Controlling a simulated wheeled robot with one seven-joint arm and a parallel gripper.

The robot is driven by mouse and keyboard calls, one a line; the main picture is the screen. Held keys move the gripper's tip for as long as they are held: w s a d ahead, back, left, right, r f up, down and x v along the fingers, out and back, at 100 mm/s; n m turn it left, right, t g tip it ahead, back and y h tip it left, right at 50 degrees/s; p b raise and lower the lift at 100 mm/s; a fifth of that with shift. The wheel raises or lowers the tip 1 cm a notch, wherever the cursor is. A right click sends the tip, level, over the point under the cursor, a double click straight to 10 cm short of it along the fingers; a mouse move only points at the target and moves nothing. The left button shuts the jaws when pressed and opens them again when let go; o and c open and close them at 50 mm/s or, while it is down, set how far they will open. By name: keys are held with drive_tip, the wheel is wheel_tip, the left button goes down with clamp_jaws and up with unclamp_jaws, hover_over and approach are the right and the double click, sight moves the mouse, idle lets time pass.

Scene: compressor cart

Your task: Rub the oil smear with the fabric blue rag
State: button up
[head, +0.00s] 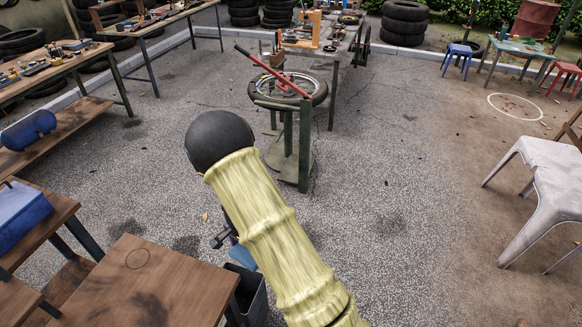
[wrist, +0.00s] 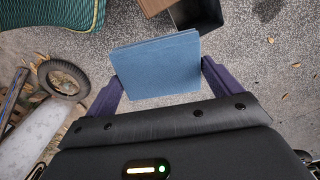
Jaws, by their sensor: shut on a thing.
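My gripper (head: 226,238) is shut on the blue rag (wrist: 157,66), which is a flat, folded-looking block between the two purple fingers in the wrist view. In the head view, part of the rag (head: 243,256) shows below the gripper, above or beside a dark bin; my arm hides the rest. A dark smear (head: 149,308), which looks like the oil smear, lies on the wooden table top (head: 187,277) at the lower left, left of my gripper. The rag is apart from it.
The dark bin (head: 256,298) stands at the table's right side; it also shows in the wrist view (wrist: 198,14). A blue toolbox (head: 20,212) sits on a bench at left. A tyre stand (head: 290,150) is ahead.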

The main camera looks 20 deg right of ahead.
drive_tip(key=d+f+n, duration=0.2)
drive_tip(key=d+n, duration=0.3)
drive_tip(key=d, duration=0.2)
drive_tip(key=d+f+n, duration=0.2)
drive_tip(key=d+n, duration=0.4)
drive_tip(key=shift+s+d+f, duration=0.2)
drive_tip(key=shift+d+f, duration=0.15)
drive_tip(key=shift+f, duration=0.05)
drive_tip(key=shift+f, duration=0.1)
